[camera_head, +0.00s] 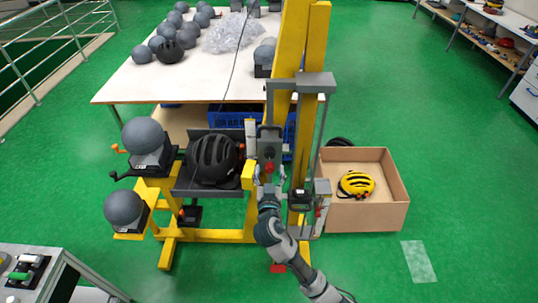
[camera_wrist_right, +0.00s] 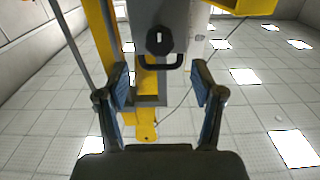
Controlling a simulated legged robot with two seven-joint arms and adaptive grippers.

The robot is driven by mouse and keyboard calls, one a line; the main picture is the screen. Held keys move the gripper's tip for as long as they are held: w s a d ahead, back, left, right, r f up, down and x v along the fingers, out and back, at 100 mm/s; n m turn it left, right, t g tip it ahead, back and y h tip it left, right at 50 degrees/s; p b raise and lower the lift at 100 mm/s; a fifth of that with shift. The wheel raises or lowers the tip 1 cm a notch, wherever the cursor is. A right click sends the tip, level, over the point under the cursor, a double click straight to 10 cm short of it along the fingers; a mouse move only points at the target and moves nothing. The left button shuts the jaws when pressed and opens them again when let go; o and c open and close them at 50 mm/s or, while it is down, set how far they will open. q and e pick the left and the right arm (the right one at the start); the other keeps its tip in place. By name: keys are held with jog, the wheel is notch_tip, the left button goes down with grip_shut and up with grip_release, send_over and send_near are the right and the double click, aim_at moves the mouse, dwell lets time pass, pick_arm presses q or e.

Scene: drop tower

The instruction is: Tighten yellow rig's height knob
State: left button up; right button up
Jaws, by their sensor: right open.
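The yellow rig (camera_head: 314,60) stands upright in the middle of the head view, with a grey carriage on its column. In the right wrist view, a black round knob (camera_wrist_right: 159,41) sits on the carriage's grey face, with a black U-shaped handle (camera_wrist_right: 161,65) just below it. I cannot tell for sure that this is the height knob. My right gripper (camera_head: 270,189) is in front of the carriage. In the wrist view its two blue-padded fingers (camera_wrist_right: 160,84) are spread wide and empty, apart from the knob and handle. My left gripper is not in view.
A black helmet (camera_head: 213,158) sits on the rig's left side, near grey headforms (camera_head: 143,135). A cardboard box (camera_head: 368,212) with a yellow helmet (camera_head: 356,184) stands to the right. A white table (camera_head: 130,84) with several headforms is behind. Green floor at right is mostly clear.

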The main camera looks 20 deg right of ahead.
aim_at(269, 155)
jog(key=x, duration=0.7)
jog(key=shift+w+d+f, duration=0.1)
jog(key=shift+w, duration=0.1)
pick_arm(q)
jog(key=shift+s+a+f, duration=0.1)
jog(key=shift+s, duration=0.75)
pick_arm(e)
jog(key=c, duration=1.1)
